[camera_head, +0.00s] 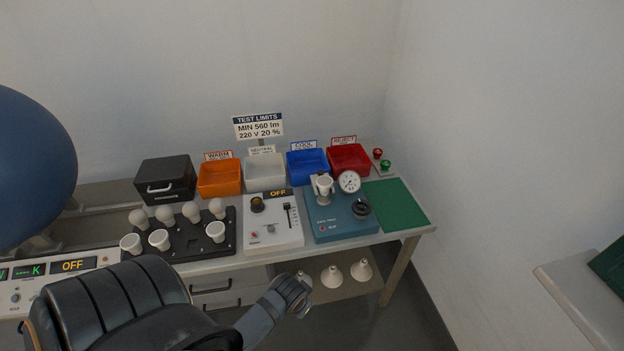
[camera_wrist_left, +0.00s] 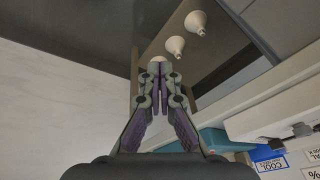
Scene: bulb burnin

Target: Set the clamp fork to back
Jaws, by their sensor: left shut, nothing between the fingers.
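The blue test station (camera_head: 340,222) stands on the bench, right of the white station. A white upright piece (camera_head: 323,187), which looks like the clamp part, stands at its back left; I cannot make out the fork or its setting. A round gauge (camera_head: 349,181) and a dark knob (camera_head: 361,208) are to its right. My left gripper (camera_head: 293,292) is in front of the bench, below its top and apart from the station. In the left wrist view the left gripper (camera_wrist_left: 158,75) has its fingers together and is empty. My right gripper is out of view.
The bulb rack (camera_head: 180,233) and white station (camera_head: 272,222) stand left of the blue station. Orange (camera_head: 219,178), white, blue and red bins (camera_head: 349,160) line the back. A green mat (camera_head: 395,206) lies bare at right. Bulbs (camera_head: 331,276) stand on the lower shelf.

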